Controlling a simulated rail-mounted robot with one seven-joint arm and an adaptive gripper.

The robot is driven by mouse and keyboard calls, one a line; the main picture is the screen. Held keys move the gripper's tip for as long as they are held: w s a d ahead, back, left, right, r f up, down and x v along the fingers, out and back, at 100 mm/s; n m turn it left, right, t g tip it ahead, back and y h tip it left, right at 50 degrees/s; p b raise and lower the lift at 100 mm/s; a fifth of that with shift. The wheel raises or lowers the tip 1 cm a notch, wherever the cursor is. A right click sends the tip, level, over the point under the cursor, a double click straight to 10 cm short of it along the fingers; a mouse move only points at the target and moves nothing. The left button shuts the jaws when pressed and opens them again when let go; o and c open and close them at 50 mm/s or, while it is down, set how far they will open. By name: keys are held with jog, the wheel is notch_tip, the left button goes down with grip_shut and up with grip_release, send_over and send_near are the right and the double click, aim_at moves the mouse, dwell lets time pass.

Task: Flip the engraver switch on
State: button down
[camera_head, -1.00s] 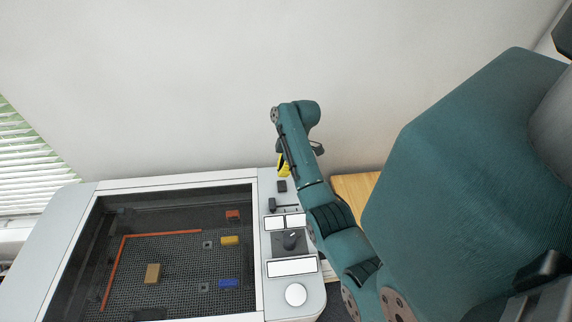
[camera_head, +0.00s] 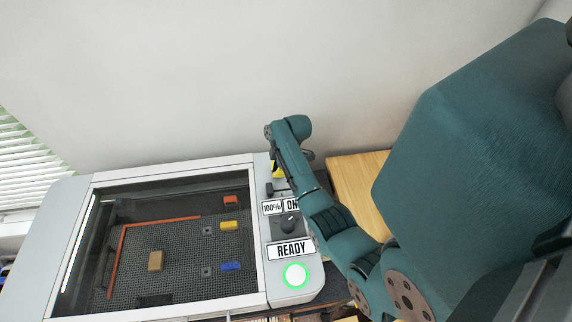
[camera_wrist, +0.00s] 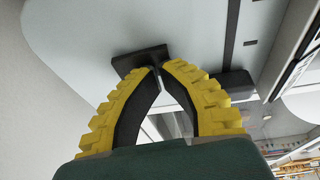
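The engraver (camera_head: 164,179) is a light grey machine with a dark window, and its control panel runs down the right side. Its displays are lit: one reads "100%", one shows "ON" partly behind my arm, and a third reads "READY" (camera_head: 291,249). The round button (camera_head: 296,275) glows green. In the wrist view, the black switch plate (camera_wrist: 127,61) lies just beyond my fingertips. My gripper (camera_wrist: 157,68) has its yellow-backed fingers together at the tips, at the plate's edge. The switch lever is largely hidden, and I cannot tell whether it is between the tips. My gripper's yellow (camera_head: 277,172) shows at the panel's far end.
A black block (camera_head: 269,189) and a black knob (camera_head: 289,223) stand on the panel. Small coloured blocks lie on the mesh bed under the window, including a yellow one (camera_head: 229,225). A wooden surface (camera_head: 357,185) is on the right. The wall is close behind.

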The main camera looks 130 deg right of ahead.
jog(key=shift+s, duration=0.2)
jog(key=shift+d, duration=0.1)
jog(key=shift+s+d+r+b, duration=0.25)
jog(key=shift+d+r+b, duration=0.05)
jog(key=shift+d+b, duration=0.3)
jog(key=r+p, duration=0.5)
jog(key=shift+w+a+r, duration=0.1)
jog(key=shift+a, duration=0.2)
jog(key=a+b+v, duration=0.1)
jog(key=b+v, duration=0.1)
jog(key=v, duration=0.6)
jog(key=shift+a+r, duration=0.2)
jog(key=shift+r, duration=0.1)
jog(key=shift+w, duration=0.1)
